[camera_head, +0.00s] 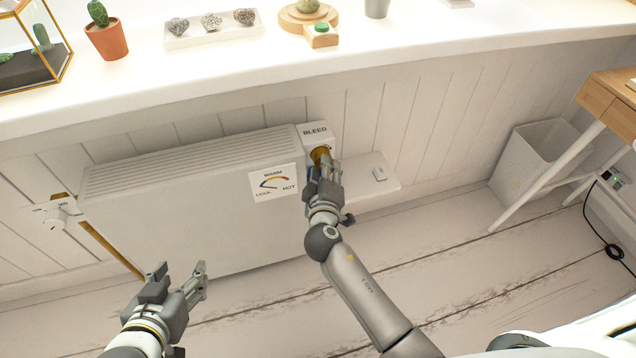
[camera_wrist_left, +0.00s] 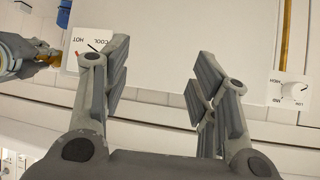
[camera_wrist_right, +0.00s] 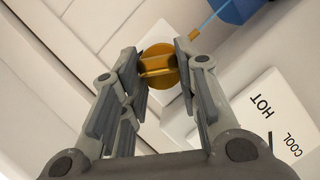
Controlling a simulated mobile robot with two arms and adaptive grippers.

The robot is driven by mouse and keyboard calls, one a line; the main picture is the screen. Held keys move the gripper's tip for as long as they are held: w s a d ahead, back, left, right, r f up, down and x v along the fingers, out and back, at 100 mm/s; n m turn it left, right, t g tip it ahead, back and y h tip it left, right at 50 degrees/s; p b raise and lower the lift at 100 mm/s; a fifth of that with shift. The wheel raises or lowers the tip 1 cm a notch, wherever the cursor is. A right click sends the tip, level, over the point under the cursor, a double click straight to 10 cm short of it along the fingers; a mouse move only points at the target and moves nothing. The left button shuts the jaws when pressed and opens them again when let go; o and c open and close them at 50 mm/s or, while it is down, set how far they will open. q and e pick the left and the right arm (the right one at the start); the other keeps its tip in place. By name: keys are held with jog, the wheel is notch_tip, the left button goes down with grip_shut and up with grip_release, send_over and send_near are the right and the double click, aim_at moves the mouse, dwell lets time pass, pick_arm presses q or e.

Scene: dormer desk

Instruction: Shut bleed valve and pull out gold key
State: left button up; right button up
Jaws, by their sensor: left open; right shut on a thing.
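The white valve box marked BLEED (camera_head: 315,132) sits at the top right corner of the white radiator (camera_head: 180,210). The gold key (camera_head: 318,154) is at the front of this box; it also shows in the right wrist view (camera_wrist_right: 158,64), with a round gold head and a raised bar. My right gripper (camera_head: 324,166) is shut on the gold key, with a fingertip on each side of the bar. Whether the key is turned cannot be told. My left gripper (camera_head: 178,272) is open and empty, low in front of the radiator.
A gauge marked WARM, COOL and HOT (camera_head: 275,183) is on the radiator front. A white dial (camera_head: 57,216) and gold pipe (camera_head: 110,250) stand at the left. A white ledge (camera_head: 372,188) is right of the valve. A desktop (camera_head: 350,50) overhangs above. A bin (camera_head: 540,160) stands at right.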

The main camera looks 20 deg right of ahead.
jog(key=shift+m+p, duration=0.4)
jog(key=shift+m, duration=0.1)
jog(key=shift+d+m+g+y+p, duration=0.1)
jog(key=shift+m+g+y+p, duration=0.2)
jog(key=shift+m+y+p, duration=0.15)
jog(key=shift+r, duration=0.1)
pick_arm(q)
jog(key=s+a+f+g, duration=0.2)
jog(key=s+g, duration=0.1)
jog(key=s, duration=0.3)
jog(key=s+a+f+g+y+p, duration=0.1)
jog(key=s+f+g, duration=0.2)
jog(key=s, duration=0.3)
jog(key=shift+a+f+g+y, duration=0.15)
jog(key=shift+a+g+y, duration=0.15)
jog(key=shift+a+g, duration=0.15)
pick_arm(e)
jog(key=shift+m+y, duration=0.35)
jog(key=shift+m, duration=0.2)
